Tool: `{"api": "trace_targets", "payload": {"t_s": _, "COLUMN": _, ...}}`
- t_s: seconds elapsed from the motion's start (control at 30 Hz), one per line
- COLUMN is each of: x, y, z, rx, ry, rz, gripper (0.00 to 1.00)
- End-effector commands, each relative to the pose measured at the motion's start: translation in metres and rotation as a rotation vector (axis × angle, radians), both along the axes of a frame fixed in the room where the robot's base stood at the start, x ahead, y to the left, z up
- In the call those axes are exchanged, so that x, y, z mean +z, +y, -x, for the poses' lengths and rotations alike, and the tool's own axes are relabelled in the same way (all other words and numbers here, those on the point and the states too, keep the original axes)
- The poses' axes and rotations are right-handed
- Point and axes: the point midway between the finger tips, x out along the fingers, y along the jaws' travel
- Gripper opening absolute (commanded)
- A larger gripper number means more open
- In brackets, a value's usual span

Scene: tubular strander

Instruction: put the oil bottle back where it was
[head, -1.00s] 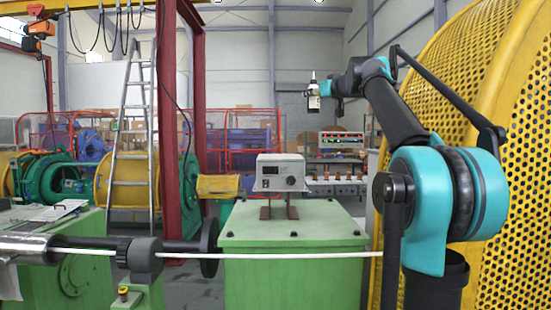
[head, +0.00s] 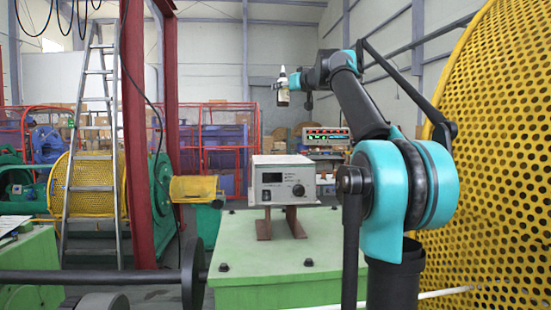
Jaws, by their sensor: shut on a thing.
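The oil bottle (head: 283,90) is a small bottle with a pale label and a pointed white nozzle. It is upright in the air in the head view, above and behind the grey control box. My gripper (head: 287,86) is at the bottle's height and is shut on it. The fingers are small and partly hidden at this distance, so the exact contact does not show. My teal and black arm reaches up and to the left from the right side of the view.
A grey control box (head: 284,181) stands on brackets on a green cabinet (head: 280,245). A yellow perforated guard (head: 500,160) fills the right side. A ladder (head: 95,150) and a red column (head: 138,130) stand at left. A bench with a lit panel (head: 326,137) is behind.

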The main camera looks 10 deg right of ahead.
Motion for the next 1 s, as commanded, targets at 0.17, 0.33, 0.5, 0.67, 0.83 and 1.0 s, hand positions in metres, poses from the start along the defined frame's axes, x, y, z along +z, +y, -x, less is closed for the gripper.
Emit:
{"api": "trace_targets", "payload": {"t_s": 0.17, "x": -0.024, "y": 0.0, "z": 0.0, "rx": 0.0, "ry": 0.0, "rz": 0.0, "gripper": 0.03}}
{"api": "trace_targets", "payload": {"t_s": 0.33, "x": -0.063, "y": 0.0, "z": 0.001, "rx": 0.0, "ry": 0.0, "rz": 0.0, "gripper": 0.03}}
{"api": "trace_targets", "payload": {"t_s": 0.5, "x": -0.105, "y": 0.0, "z": 0.0, "rx": 0.0, "ry": 0.0, "rz": 0.0, "gripper": 0.03}}
{"api": "trace_targets", "payload": {"t_s": 0.67, "x": -0.139, "y": 0.0, "z": 0.0, "rx": 0.0, "ry": 0.0, "rz": 0.0, "gripper": 0.03}}
{"api": "trace_targets", "payload": {"t_s": 0.83, "x": -0.158, "y": 0.0, "z": 0.0, "rx": 0.0, "ry": 0.0, "rz": 0.0, "gripper": 0.03}}
{"api": "trace_targets", "payload": {"t_s": 1.0, "x": -0.168, "y": 0.0, "z": 0.0, "rx": 0.0, "ry": 0.0, "rz": 0.0, "gripper": 0.03}}
